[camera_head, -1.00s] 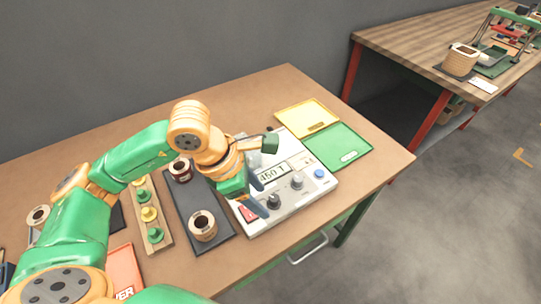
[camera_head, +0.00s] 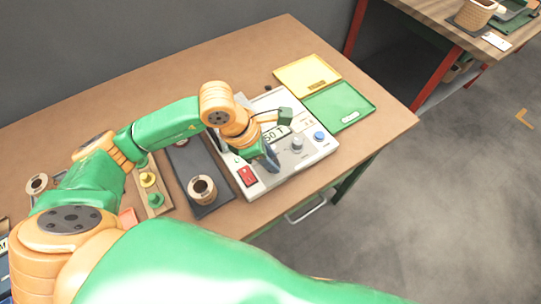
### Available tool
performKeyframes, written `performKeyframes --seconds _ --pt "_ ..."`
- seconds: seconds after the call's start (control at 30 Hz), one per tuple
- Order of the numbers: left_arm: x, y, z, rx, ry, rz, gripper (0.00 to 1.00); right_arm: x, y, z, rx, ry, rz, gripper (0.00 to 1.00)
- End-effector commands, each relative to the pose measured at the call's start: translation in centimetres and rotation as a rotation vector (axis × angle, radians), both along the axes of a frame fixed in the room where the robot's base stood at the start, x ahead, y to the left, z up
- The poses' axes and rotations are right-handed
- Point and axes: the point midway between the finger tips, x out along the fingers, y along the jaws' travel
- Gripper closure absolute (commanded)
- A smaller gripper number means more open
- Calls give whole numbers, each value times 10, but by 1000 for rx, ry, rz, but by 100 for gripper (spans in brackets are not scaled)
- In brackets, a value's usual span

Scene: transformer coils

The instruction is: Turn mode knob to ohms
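The white tester (camera_head: 285,178) stands on the brown table with a digital display (camera_head: 274,136), partly covered. A grey knob (camera_head: 297,144) shows on its front panel, with a blue button (camera_head: 319,136) to the right and a red switch (camera_head: 248,176) at the left. The knob labels are too small to read. My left gripper (camera_head: 269,163) points down over the panel, between the red switch and the grey knob. Its dark fingers hide the spot of the second, dark knob, and I cannot tell whether they touch or enclose it. My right gripper is not in view.
A yellow tray (camera_head: 307,75) and a green tray (camera_head: 340,105) lie behind and right of the tester. A dark tray (camera_head: 211,206) with coils (camera_head: 201,190) and a wooden strip (camera_head: 154,207) with pegs lie left. Bare table is at the back.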

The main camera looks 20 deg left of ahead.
Motion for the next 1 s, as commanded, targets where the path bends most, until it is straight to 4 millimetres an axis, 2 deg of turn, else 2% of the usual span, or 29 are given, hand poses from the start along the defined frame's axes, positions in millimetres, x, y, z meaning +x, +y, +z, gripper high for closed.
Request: performKeyframes --seconds 0.03,0.1,0.13,0.37,0.57,1.0 --pt "0 0 0 0 0 0 80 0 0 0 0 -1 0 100" --pt "0 0 0 0 0 0 99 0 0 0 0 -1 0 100" --pt "0 0 0 0 0 0 100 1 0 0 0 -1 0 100" --pt "0 0 -1 0 1 -9 100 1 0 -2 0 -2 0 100" --pt "1 0 -3 0 0 -79 100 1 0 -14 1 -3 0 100" --pt "3 1 -5 0 -2 -456 100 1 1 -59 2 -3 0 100"
